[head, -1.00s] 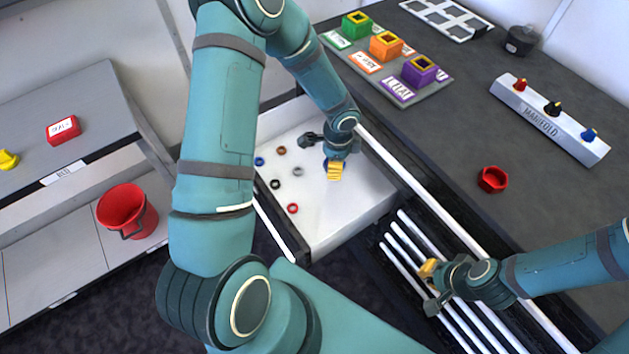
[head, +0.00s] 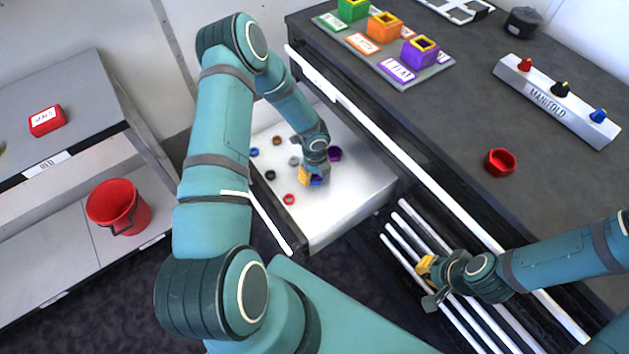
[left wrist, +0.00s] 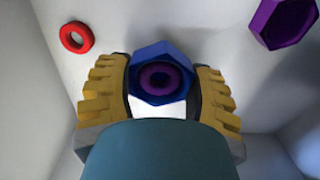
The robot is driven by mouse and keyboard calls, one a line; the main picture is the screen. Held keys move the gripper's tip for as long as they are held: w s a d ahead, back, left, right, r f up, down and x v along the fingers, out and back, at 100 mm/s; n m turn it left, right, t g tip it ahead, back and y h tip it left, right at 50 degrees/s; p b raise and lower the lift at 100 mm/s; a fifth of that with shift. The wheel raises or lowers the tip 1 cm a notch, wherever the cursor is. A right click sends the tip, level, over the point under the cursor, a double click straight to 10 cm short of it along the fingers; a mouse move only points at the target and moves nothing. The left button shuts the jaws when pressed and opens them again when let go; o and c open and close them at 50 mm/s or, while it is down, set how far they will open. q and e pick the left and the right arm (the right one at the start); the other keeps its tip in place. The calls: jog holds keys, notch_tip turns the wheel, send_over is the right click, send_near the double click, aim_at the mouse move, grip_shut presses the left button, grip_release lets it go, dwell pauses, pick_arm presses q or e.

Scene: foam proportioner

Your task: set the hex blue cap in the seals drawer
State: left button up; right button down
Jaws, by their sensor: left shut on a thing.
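The hex blue cap (left wrist: 160,60) sits between the yellow fingers of my left gripper (left wrist: 160,92) in the left wrist view. A purple ring shows inside its opening; I cannot tell if it is in the cap or beyond it. In the head view my left gripper (head: 313,178) is low inside the open white drawer (head: 350,222), with a sliver of blue at its fingertips. Whether the cap touches the floor is unclear. My right gripper (head: 430,283) is open and empty above the white rails.
A purple hex cap (head: 334,154) lies in the drawer beside my left gripper; it also shows in the left wrist view (left wrist: 285,20). Several small rings, including a red one (head: 289,199), lie to the left. A red hex cap (head: 500,162) stands on the dark bench.

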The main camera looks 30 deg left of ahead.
aim_at(315, 181)
pick_arm(q)
jog(key=shift+f+b, duration=0.5)
jog(key=shift+f, duration=1.8)
jog(key=shift+f, duration=0.15)
jog(key=o, duration=1.2)
jog(key=shift+r, duration=0.25)
notch_tip(315, 181, up, 12)
jog(key=p, duration=0.3)
